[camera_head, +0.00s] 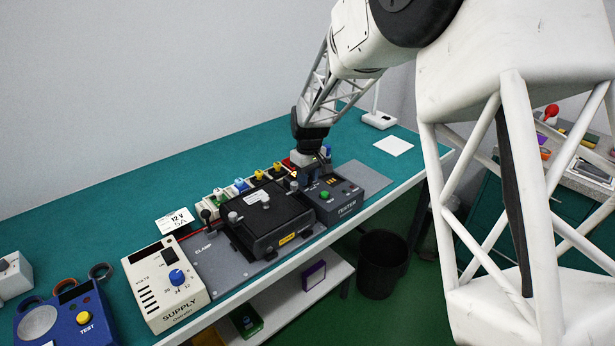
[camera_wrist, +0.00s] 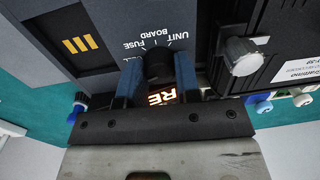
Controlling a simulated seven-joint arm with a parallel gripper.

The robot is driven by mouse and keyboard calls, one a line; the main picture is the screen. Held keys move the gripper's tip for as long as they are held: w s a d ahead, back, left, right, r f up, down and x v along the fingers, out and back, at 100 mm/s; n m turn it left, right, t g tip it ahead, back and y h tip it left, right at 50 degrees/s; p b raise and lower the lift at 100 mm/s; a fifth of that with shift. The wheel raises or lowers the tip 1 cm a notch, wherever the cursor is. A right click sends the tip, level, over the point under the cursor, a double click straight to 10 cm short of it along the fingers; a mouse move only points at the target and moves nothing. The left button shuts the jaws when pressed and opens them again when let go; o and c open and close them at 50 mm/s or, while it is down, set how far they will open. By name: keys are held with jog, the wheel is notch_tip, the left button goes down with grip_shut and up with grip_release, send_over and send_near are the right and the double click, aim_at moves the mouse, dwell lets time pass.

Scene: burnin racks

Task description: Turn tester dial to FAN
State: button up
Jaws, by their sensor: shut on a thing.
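The tester (camera_head: 345,209) is a dark grey box at the right end of the row of equipment, with a green button on top. My gripper (camera_head: 309,178) is over its back left part. In the wrist view, my gripper (camera_wrist: 158,78) has its blue fingers shut on the tester's black dial (camera_wrist: 158,62), one finger on each side. The labels CELL, FUSE, BOARD and UNIT show around the dial, upside down. A lit display is partly covered behind the dial; only "RE" can be read. I cannot make out a FAN label or where the dial points.
A black clamped unit (camera_head: 262,216) with grey knobs stands close left of the tester. A cream power supply (camera_head: 165,286) with a blue dial is further left. Small coloured connectors stand behind the unit.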

jog(key=shift+n, duration=1.1)
jog(key=o, duration=0.6)
jog(key=shift+o, duration=0.2)
jog(key=shift+r, duration=0.15)
jog(key=shift+w+d+r, duration=0.1)
jog(key=shift+w+r, duration=0.05)
jog(key=shift+r, duration=3.65)
